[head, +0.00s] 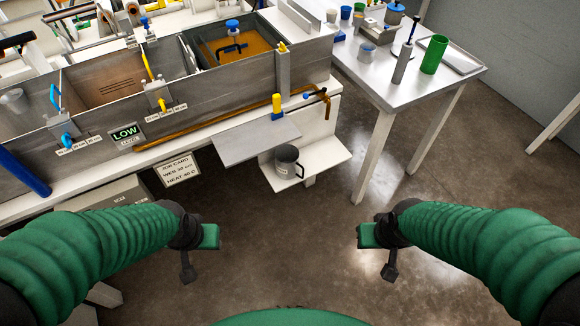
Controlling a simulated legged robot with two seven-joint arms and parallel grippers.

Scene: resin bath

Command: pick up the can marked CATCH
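A grey metal can (287,164) with a handle and a small pale label stands upright on a low white shelf (328,162) below the bath's front edge. The label's lettering is too small to read with certainty. My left gripper (210,237) is in front of the bench, below and left of the can, and apart from it. My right gripper (367,235) is below and right of the can, also apart from it. Nothing shows in either gripper, and the gap between their fingers cannot be made out.
A grey plate (255,139) juts out just above and left of the can. The long metal bath (215,95) stands behind, with a copper-coloured pipe along its front. A white side table (425,88) with containers stands right. The floor between my grippers is clear.

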